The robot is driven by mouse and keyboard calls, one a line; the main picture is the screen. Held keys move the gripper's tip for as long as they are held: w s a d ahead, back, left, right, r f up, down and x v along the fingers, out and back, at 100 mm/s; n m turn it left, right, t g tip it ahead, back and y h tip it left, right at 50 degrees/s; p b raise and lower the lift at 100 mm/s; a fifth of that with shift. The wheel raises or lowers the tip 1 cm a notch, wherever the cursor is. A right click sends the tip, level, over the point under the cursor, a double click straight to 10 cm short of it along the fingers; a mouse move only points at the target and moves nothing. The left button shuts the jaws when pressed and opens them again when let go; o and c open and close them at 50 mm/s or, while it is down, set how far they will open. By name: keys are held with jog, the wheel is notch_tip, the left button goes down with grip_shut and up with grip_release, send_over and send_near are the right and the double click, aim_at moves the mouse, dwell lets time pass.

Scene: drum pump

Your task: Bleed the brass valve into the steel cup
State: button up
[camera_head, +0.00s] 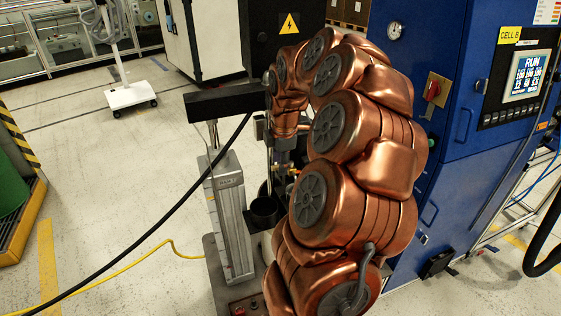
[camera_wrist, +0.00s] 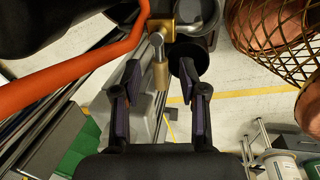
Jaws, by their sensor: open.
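The brass valve (camera_wrist: 160,28) is at the top middle of the wrist view, joined to an orange pipe (camera_wrist: 140,18). A silver stem and a brass cylindrical piece (camera_wrist: 160,76) hang below it in the picture. My gripper (camera_wrist: 160,68) is open, its two dark fingers to either side of that brass piece; I see no contact. A grey round vessel (camera_wrist: 207,13), perhaps the steel cup, is partly cut off at upper right. A dark open cylinder (camera_wrist: 185,64) lies behind the right fingertip. In the head view, my arm hides most of the valve area.
In the head view, a dark round holder (camera_head: 263,211) stands beside a grey metal column (camera_head: 232,215). A blue machine cabinet (camera_head: 465,130) is close on the right.

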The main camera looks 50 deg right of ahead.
notch_tip(320, 180, up, 12)
jog(key=s+a, duration=0.1)
jog(key=s, duration=0.1)
dwell(0.4)
jog(key=shift+a+f, duration=0.1)
jog(key=shift+a, duration=0.1)
dwell(0.3)
jog(key=s+a+f+m+g+y, duration=0.1)
jog(key=a+f+m, duration=0.1)
jog(key=a, duration=0.9)
jog(key=s+a+f+m, duration=0.1)
jog(key=s+a+m, duration=0.1)
jog(key=a, duration=0.9)
jog(key=s+a+f+m+g, duration=0.1)
jog(key=s+a+f+m, duration=0.3)
jog(key=s, duration=0.4)
jog(key=s+a+f+m+g, duration=0.1)
jog(key=s+a+f+m, duration=0.3)
jog(key=s+a, duration=0.3)
jog(key=shift+s+a+f+g, duration=0.3)
jog(key=shift+s+f+g, duration=0.1)
jog(key=shift+s, duration=0.2)
jog(key=shift+d+r, duration=0.1)
